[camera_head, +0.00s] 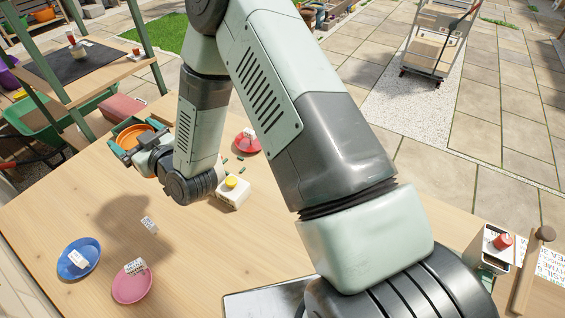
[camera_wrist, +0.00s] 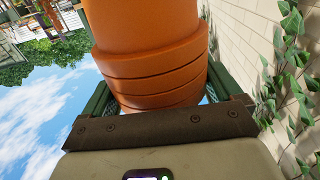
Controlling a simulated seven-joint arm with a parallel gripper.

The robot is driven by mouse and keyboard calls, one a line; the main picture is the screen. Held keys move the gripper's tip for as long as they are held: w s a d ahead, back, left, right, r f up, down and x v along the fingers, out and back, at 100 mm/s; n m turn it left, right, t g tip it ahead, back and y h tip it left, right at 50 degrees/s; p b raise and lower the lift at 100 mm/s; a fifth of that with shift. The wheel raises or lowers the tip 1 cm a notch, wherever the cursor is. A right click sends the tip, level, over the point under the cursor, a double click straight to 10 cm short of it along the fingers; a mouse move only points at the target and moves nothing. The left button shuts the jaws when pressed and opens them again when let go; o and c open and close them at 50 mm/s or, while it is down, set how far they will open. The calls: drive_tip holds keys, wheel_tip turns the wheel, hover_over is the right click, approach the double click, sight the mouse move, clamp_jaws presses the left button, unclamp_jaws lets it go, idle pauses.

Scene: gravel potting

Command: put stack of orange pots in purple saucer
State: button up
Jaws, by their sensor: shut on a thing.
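My gripper (camera_head: 128,143) is shut on the stack of orange pots (camera_head: 143,137), held above the table's far left part. In the wrist view the stack (camera_wrist: 155,75) fills the space between the two green fingers, with several nested rims showing. Its far end is out of frame. A pink-magenta saucer (camera_head: 125,294) lies at the near left of the table, with a small white printed block (camera_head: 135,266) in or at its far edge. It is the closest in colour to purple; no saucer looks plainly purple. The stack is well apart from it.
A blue saucer (camera_head: 88,250) holding a white block (camera_head: 78,259) lies left of the pink one. A small printed block (camera_head: 149,224) appears near them. A white box with yellow top (camera_head: 232,192) and a red saucer (camera_head: 244,150) are near my arm. Table middle is clear.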

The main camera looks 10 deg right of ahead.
wheel_tip(320, 180, up, 17)
drive_tip(key=w+d+f+m+t+h, duration=0.2)
drive_tip(key=w+d+f+m+h, duration=0.15)
drive_tip(key=d+h, duration=0.45)
drive_tip(key=w+d+f+m+t+h, duration=0.2)
drive_tip(key=d+m+h, duration=0.15)
drive_tip(key=d, duration=0.95)
drive_tip(key=s+d+r+m+g+h, duration=0.2)
drive_tip(key=d+m+h, duration=0.15)
drive_tip(key=d, duration=0.45)
drive_tip(key=s+d+r+m+g+h, duration=0.1)
drive_tip(key=s+d+m+h, duration=0.2)
drive_tip(key=d+h, duration=0.3)
drive_tip(key=s+d+r+m+g+h, duration=0.2)
drive_tip(key=d+m+h, duration=0.15)
drive_tip(key=d, duration=0.55)
wheel_tip(320, 180, down, 28)
